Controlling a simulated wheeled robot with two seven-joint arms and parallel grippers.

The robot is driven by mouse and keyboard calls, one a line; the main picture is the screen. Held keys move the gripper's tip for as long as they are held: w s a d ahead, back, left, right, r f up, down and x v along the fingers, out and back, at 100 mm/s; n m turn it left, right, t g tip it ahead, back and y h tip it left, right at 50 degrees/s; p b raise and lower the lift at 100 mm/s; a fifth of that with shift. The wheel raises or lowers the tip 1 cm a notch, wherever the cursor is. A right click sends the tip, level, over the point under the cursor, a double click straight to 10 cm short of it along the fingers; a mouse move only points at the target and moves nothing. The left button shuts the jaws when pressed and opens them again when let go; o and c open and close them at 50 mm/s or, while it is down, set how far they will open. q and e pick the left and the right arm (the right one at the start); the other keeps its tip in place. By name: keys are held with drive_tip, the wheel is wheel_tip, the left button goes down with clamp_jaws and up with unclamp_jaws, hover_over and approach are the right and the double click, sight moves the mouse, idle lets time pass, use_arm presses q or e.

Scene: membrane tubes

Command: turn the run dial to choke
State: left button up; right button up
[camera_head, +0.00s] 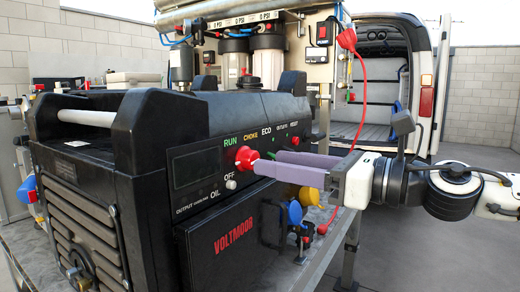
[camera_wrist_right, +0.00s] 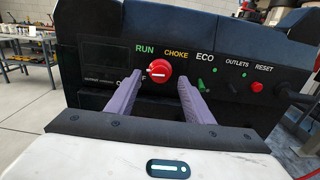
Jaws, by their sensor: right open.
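The run dial is a round red knob (camera_head: 245,157) on the generator's black control panel, below the RUN and CHOKE labels. In the right wrist view the dial (camera_wrist_right: 159,70) shows a white line lying nearly level across its face. Its marks include RUN at upper left, CHOKE at upper right and OFF at lower left, partly hidden by a finger. My right gripper (camera_head: 266,161) is open and empty in front of the panel. In the wrist view its purple fingers (camera_wrist_right: 160,77) stand either side of the dial, apart from it. My left gripper is not in view.
A green ECO switch (camera_wrist_right: 201,84) and a red reset button (camera_wrist_right: 256,87) sit right of the dial. A van (camera_head: 425,65) stands behind.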

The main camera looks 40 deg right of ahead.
sight(255, 157)
drive_tip(key=p+x, duration=0.2)
drive_tip(key=x, duration=0.1)
drive_tip(key=shift+w+r, duration=0.1)
drive_tip(key=shift+r, duration=0.1)
drive_tip(key=shift+w+a+f+p, duration=0.15)
drive_tip(key=shift+w+a+p, duration=0.1)
drive_tip(key=shift+w+p, duration=0.3)
drive_tip(key=shift+w, duration=0.1)
drive_tip(key=shift+c, duration=0.4)
drive_tip(key=shift+d, duration=0.1)
drive_tip(key=c, duration=0.9)
